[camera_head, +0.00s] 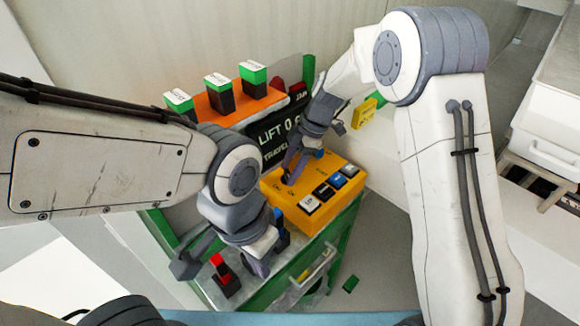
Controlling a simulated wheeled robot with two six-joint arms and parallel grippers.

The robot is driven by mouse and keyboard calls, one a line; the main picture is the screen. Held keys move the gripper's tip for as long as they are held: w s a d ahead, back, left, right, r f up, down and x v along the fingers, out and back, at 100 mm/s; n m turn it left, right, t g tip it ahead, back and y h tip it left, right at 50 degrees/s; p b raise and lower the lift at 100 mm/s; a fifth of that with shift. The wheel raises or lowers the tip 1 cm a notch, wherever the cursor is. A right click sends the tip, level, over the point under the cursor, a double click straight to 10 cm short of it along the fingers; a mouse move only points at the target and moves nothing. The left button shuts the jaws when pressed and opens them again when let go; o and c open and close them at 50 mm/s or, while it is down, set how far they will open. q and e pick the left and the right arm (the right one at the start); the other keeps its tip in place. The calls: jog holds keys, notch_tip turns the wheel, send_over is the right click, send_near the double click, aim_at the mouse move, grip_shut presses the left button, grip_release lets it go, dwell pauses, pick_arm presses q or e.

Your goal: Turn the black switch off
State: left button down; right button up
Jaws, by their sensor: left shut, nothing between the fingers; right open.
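A yellow control box (335,205) stands on the green-framed bench. My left gripper (258,266) is shut and empty, lower left of the box, near the bench's front.
A red-topped black block (225,275) and a partly hidden blue piece (281,226) are near my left gripper. Green-topped black blocks (219,92) stand on an orange shelf (240,107). A black sign (280,135) is behind the box. White drawers (550,130) stand at right.

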jog(key=shift+f, duration=0.15)
grip_shut()
jog(key=shift+s+f+m+t+b, duration=0.15)
jog(key=shift+m+t+b, duration=0.35)
jog(key=shift+m+b, duration=0.95)
jog(key=shift+m+t+b, duration=0.5)
jog(key=shift+m+b, duration=0.65)
jog(key=shift+b, duration=0.05)
jog(key=shift+a+m+t+b, duration=0.1)
jog(key=shift+m+t+b, duration=0.3)
jog(key=shift+m, duration=0.5)
jog(key=shift+s+r+m+t, duration=0.1)
jog(key=shift+r+m+t, duration=0.15)
jog(key=shift+m, duration=0.55)
jog(key=shift+m+t+h+p, duration=0.35)
jog(key=shift+m+t+h, duration=0.2)
jog(key=shift+m, duration=1.05)
